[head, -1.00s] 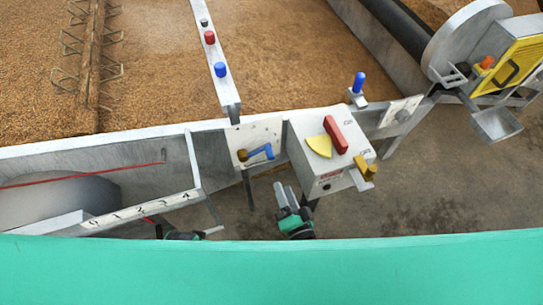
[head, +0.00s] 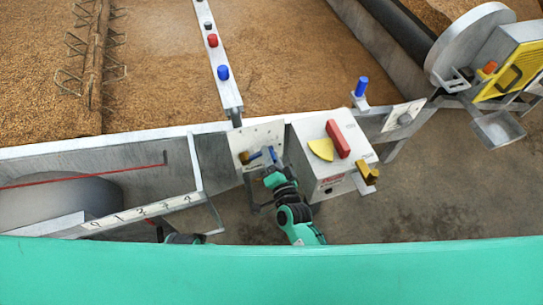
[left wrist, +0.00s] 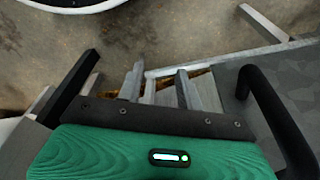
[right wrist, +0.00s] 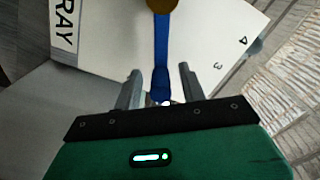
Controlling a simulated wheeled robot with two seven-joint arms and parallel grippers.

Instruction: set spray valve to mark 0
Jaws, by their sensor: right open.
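The spray valve is a pale plate (head: 265,132) with a blue lever (head: 254,156) on a brass pivot (head: 244,157). In the right wrist view the plate (right wrist: 100,30) shows the letters "RAY" and marks 3 and 4. The blue lever (right wrist: 161,50) runs from the brass pivot (right wrist: 162,4) down between my right fingers. My right gripper (right wrist: 160,84) is open around the lever's end, with a gap on both sides. In the head view my right gripper (head: 266,160) partly hides the lever. Mark 0 is not visible. My left gripper (left wrist: 158,84) is open and empty.
A grey box with a red handle (head: 338,139) and yellow sector (head: 321,149) stands just right of the plate. A numbered scale strip (head: 140,213) lies to the left. A blue knob (head: 361,87) and a yellow-panelled machine (head: 512,75) are farther right.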

